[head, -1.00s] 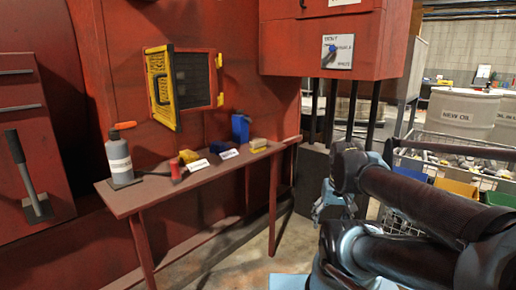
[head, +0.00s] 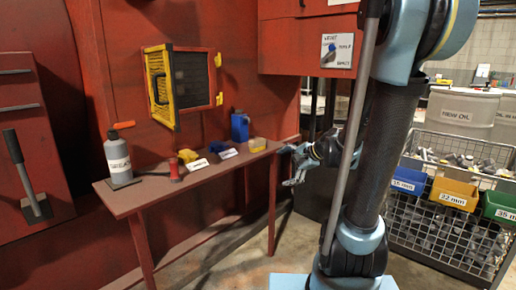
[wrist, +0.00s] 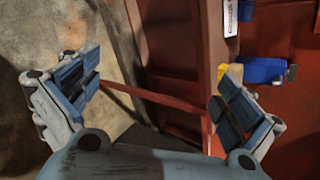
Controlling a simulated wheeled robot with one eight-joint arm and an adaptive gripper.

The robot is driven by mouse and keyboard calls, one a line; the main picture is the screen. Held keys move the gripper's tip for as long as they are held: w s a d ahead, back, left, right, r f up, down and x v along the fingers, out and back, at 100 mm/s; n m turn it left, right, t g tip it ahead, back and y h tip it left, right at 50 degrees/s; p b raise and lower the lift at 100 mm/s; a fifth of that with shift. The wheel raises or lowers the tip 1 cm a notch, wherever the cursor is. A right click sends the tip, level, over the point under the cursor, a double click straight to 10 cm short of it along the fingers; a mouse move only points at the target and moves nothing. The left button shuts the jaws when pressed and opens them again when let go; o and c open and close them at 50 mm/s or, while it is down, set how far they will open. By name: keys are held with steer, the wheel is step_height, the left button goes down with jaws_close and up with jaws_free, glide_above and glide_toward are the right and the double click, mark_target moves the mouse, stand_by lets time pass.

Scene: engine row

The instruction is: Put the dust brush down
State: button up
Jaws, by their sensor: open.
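My gripper (head: 287,167) is open and empty, just off the right end of the narrow red table (head: 150,201). In the wrist view my gripper (wrist: 158,90) shows its two fingers wide apart with nothing between them. A small yellow block-shaped thing (head: 257,145) lies on the table's right end, close to my gripper. It also shows in the wrist view (wrist: 235,72), partly hidden behind the right finger. It may be the dust brush, but it is too small to tell. A yellow thing (head: 187,156) and a blue thing (head: 216,147) lie further left.
A blue jug (head: 239,127) stands behind the yellow block. A grey grease bottle (head: 117,156), a red item (head: 174,170) and white labels (head: 197,165) are on the table. A yellow-framed hatch (head: 160,88) is open above. A wire cage with coloured bins (head: 454,193) stands right.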

steer(key=w+a+r+m+t+y, duration=0.25)
steer(key=w+m, duration=0.35)
steer(key=w, duration=0.4)
steer(key=m+t+y, duration=0.2)
steer(key=m+t, duration=0.2)
steer(key=m, duration=0.4)
glide_toward(260, 141)
steer(key=shift+g, duration=0.25)
steer(key=x, duration=0.6)
steer(key=shift+w+f, duration=0.3)
steer(key=shift+w, duration=0.15)
steer(key=shift+r+x, duration=0.15)
steer(key=shift+x, duration=1.25)
steer(key=shift+r+x, duration=0.15)
steer(key=shift+x, duration=1.25)
steer(key=c, duration=1.2)
